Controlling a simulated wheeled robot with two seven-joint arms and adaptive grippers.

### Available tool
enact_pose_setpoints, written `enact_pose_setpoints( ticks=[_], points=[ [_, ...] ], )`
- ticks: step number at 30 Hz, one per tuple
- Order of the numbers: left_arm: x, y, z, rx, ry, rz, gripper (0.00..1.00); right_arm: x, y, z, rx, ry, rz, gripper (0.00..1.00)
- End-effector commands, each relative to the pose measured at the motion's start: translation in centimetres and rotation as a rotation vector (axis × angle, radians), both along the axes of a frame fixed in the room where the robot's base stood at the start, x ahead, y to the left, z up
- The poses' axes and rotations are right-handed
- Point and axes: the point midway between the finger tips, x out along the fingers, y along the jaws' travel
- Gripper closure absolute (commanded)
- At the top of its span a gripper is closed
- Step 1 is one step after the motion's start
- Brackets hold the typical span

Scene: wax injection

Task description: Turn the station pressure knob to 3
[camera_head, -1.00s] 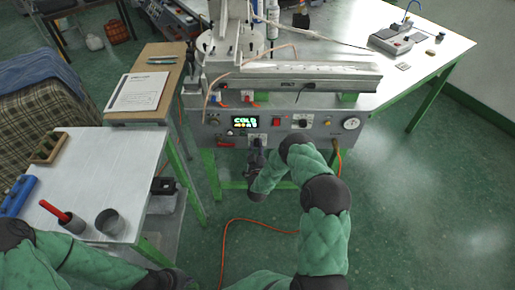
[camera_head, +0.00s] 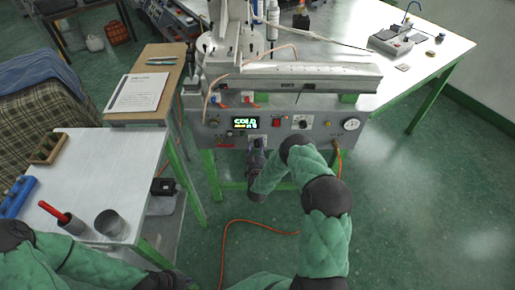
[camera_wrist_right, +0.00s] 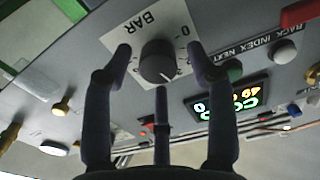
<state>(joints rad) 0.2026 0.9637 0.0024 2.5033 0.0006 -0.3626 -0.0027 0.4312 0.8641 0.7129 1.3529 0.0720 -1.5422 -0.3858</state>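The pressure knob (camera_wrist_right: 158,62) is a dark round dial on a white plate marked BAR (camera_wrist_right: 138,28), upside down in the wrist view. A pale pointer mark shows on its lower right rim; the value it points to is not legible. My right gripper (camera_wrist_right: 160,58) has its dark fingers spread around the knob, with gaps visible between the fingers and its sides. In the head view my right gripper (camera_head: 257,147) is at the lower front of the station panel (camera_head: 335,130) and covers much of the knob. My left gripper (camera_head: 168,281) is at the bottom edge, fingers unclear.
A lit display (camera_head: 245,122), a red switch (camera_head: 276,122), another dial (camera_head: 302,122) and a round gauge (camera_head: 351,124) sit on the panel near the knob. A white side table (camera_head: 105,165) with cups stands left. An orange cable (camera_head: 228,228) lies on the floor.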

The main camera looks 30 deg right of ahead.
Motion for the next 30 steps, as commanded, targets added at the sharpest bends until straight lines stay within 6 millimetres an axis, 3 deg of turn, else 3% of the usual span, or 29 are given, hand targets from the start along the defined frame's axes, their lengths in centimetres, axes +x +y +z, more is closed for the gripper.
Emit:
enact_pose_setpoints(
  ticks=[11,24,30],
  points=[
    [0.0,0.0,0.0,0.0,0.0,0.0,1.0,-0.8,0.5,-0.3,0.004,0.007,0.001,0.42],
    [0.0,0.0,0.0,0.0,0.0,0.0,1.0,-7.6,4.5,-0.3,0.004,0.006,0.003,0.42],
    [0.0,0.0,0.0,0.0,0.0,0.0,1.0,-9.7,5.8,-0.3,0.003,0.004,0.002,0.42]
  ],
)
